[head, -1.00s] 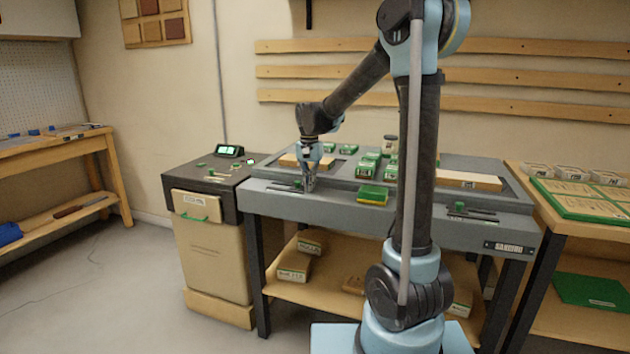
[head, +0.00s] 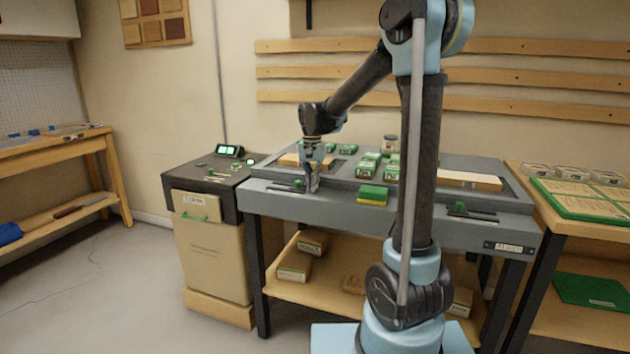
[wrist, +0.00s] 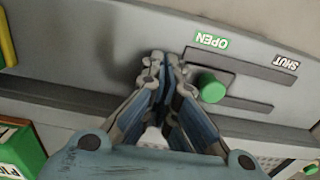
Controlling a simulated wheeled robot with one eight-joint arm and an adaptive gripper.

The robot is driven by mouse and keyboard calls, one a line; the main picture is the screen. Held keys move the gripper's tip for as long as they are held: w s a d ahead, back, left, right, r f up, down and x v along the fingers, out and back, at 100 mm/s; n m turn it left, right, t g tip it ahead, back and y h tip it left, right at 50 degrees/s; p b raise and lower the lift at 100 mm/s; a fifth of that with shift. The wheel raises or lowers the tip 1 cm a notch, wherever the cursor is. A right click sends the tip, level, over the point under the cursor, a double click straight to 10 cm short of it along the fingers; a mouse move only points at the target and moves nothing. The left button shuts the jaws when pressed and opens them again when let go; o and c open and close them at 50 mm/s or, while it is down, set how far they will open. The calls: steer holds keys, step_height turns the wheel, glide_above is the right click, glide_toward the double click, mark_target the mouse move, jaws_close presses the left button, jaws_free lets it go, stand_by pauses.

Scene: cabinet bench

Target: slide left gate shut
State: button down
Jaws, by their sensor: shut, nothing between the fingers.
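The left gate's green knob (head: 298,184) stands on a dark slider at the bench's left front edge. In the wrist view the knob (wrist: 210,87) sits by the OPEN end of its slot, with the SHUT label (wrist: 286,62) farther right. My gripper (head: 313,189) is shut and empty, low over the bench just right of the knob in the head view. In the wrist view my gripper (wrist: 166,62) is directly left of the knob, on the side away from SHUT. I cannot tell whether the fingers touch it.
A green and yellow block (head: 373,195) lies on the bench right of my gripper. A second slider with a green knob (head: 460,207) is at the right front. Several green-and-white boxes stand behind. A dark-topped cabinet (head: 205,180) stands to the left.

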step_height(320, 180, up, 8)
stand_by(0.9)
steer(key=s+d+f+n+t, duration=0.1)
steer(key=s+d+f, duration=0.1)
steer(key=s+d, duration=0.6)
steer(key=s+d+f+n, duration=0.1)
steer(key=s+d+f, duration=0.1)
steer(key=s+d, duration=0.55)
steer(key=s+d+f+n, duration=0.1)
steer(key=s+d+f, duration=0.1)
steer(key=s+f, duration=0.4)
steer(key=s+d+f+n+t, duration=0.1)
steer(key=s+d+f, duration=0.1)
steer(key=s+f, duration=0.5)
steer(key=s, duration=0.3)
steer(key=shift+d, duration=0.25)
steer(key=shift+r, duration=0.1)
